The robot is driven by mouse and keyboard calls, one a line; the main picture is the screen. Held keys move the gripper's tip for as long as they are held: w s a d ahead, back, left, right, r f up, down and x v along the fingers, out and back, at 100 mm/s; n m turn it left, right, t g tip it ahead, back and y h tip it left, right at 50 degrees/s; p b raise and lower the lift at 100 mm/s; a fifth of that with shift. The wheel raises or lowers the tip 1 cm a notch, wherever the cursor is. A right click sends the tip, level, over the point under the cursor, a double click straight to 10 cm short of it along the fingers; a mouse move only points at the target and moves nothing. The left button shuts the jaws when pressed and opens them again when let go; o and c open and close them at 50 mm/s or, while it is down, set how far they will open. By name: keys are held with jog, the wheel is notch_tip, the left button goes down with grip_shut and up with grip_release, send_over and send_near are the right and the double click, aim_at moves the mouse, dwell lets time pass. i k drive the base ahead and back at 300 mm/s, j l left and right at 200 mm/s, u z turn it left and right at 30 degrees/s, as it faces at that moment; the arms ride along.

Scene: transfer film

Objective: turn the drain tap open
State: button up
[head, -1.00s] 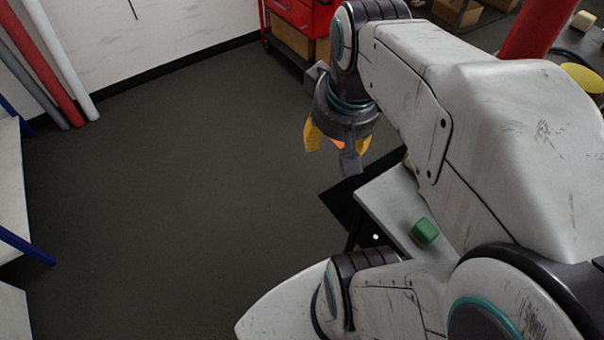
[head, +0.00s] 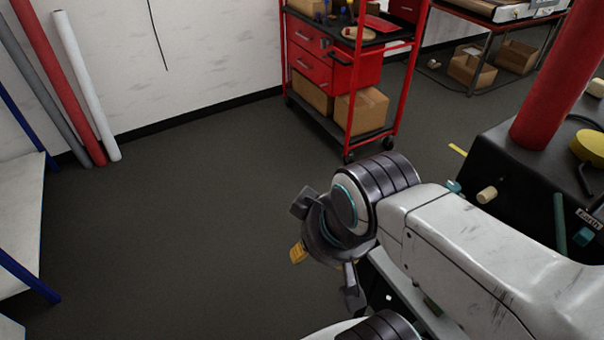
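My gripper (head: 327,262) hangs over the grey floor left of the middle, pointing down and away from the camera. Its yellow finger pads show on either side of the dark wrist, apart, the right one mostly hidden; I see nothing held. A black unit (head: 522,178) stands at the right, beyond my arm. Small fittings stick out of its near side: a cream knob (head: 487,193), a teal piece (head: 453,187) and another teal knob (head: 583,236) near a label. I cannot tell which is the drain tap. My gripper is well left of them and touches none.
A red column (head: 550,90) rises from the black unit, with a yellow round piece (head: 588,148) beside it. A red tool cart (head: 350,75) with boxes stands at the back. A pale bench (head: 20,210) is at left. Floor between bench and cart is clear.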

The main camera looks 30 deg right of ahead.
aim_at(453, 186)
jog(key=z, duration=1.8)
